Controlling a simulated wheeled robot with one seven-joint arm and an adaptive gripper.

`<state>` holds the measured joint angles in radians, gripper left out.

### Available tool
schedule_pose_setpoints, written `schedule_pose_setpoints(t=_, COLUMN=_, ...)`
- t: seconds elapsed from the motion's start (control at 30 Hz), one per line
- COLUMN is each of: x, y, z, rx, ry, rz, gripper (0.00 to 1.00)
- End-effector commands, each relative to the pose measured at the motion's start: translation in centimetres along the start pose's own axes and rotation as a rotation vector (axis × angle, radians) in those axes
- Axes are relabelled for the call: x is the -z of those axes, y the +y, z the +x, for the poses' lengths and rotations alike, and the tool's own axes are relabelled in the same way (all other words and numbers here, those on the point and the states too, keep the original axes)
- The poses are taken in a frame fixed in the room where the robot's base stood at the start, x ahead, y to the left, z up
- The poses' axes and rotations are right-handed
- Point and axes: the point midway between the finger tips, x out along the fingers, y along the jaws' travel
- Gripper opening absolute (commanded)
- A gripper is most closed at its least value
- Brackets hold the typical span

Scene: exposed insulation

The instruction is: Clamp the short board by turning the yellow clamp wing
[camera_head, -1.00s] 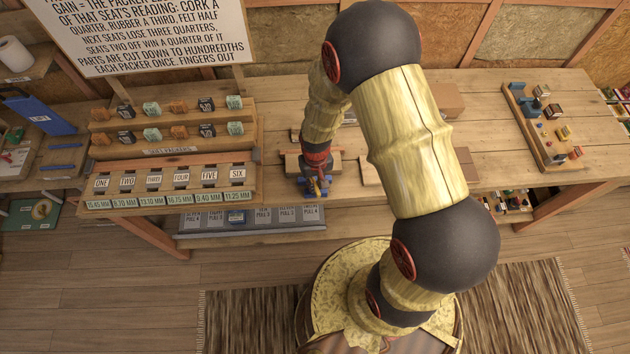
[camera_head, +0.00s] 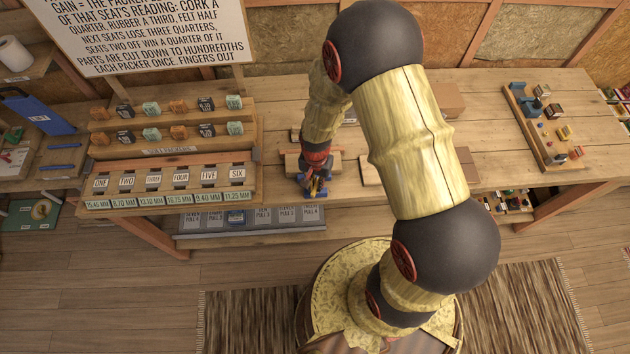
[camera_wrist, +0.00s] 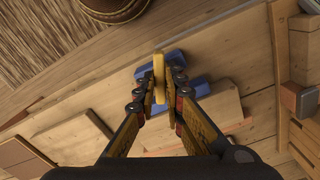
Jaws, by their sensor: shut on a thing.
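The yellow clamp wing (camera_wrist: 159,76) stands between the fingertips of my gripper (camera_wrist: 160,82) in the wrist view. My gripper is shut on it, one finger on each side. The blue clamp body (camera_wrist: 174,58) shows under and around the wing at the bench's edge. In the head view my gripper (camera_head: 315,182) is at the front edge of the bench, with blue clamp parts (camera_head: 322,194) beside it. A short pale board (camera_wrist: 226,110) lies beside the clamp in the wrist view, partly hidden by my fingers.
The wooden bench (camera_head: 420,120) extends to both sides. A packer rack (camera_head: 170,150) with numbered seats stands left of my gripper. A tray (camera_head: 545,130) of small parts lies at the right. A grey labelled tray (camera_head: 250,220) sits below the bench front.

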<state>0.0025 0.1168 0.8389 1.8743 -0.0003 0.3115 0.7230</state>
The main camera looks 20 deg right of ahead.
Motion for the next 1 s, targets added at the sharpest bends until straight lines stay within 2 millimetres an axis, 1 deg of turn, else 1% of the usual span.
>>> schedule_pose_setpoints(t=0.37, x=-0.05, y=0.03, z=0.03, rx=-0.001, ry=-0.001, rz=0.050, gripper=0.00)
schedule_pose_setpoints(t=0.7, x=-0.03, y=0.01, z=0.03, rx=-0.001, ry=-0.001, rz=0.420, gripper=0.00)
schedule_pose_setpoints(t=0.8, x=-0.03, y=0.01, z=0.01, rx=-0.001, ry=-0.001, rz=0.466, gripper=0.00)
schedule_pose_setpoints(t=1.0, x=-0.03, y=0.01, z=0.01, rx=0.000, ry=-0.001, rz=0.474, gripper=0.00)
